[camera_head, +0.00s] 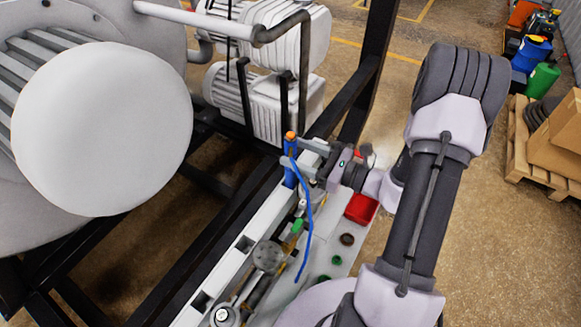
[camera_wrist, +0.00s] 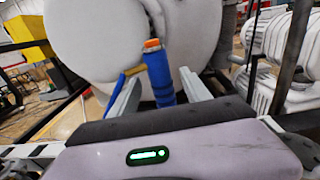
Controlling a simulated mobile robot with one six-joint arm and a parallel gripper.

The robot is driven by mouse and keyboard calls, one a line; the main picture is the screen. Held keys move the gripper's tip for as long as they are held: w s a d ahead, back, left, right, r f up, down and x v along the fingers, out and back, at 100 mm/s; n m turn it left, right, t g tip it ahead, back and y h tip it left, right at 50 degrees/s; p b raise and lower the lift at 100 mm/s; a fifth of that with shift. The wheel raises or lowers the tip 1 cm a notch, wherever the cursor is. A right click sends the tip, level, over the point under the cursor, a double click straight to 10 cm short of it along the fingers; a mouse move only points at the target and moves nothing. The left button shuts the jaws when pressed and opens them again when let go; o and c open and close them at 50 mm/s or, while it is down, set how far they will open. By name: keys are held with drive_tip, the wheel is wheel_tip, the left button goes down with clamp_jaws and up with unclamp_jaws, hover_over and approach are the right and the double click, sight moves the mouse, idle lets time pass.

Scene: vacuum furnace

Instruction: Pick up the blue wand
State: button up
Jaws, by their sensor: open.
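The blue wand (camera_head: 290,168) stands upright with an orange tip, at the edge of the white frame rail in the head view. A thin blue hose (camera_head: 309,225) runs down beside it. My gripper (camera_head: 304,157) is open and reaches the wand from the right. In the wrist view the wand (camera_wrist: 160,80) stands between the two grey fingers of my gripper (camera_wrist: 162,82), with a gap visible on each side. The wand's lower end is hidden behind the gripper body in the wrist view.
The large white furnace door (camera_head: 100,130) is on the left, close behind the wand. A black frame post (camera_head: 372,70) rises behind my gripper. A red tray (camera_head: 361,209) lies on the white worktop below my arm. Pallets with boxes (camera_head: 560,140) stand far right; the floor between is open.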

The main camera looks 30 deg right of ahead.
drive_tip(key=x, duration=0.5)
drive_tip(key=shift+w+r, duration=0.1)
drive_tip(key=shift+r, duration=0.05)
clamp_jaws()
idle(1.1)
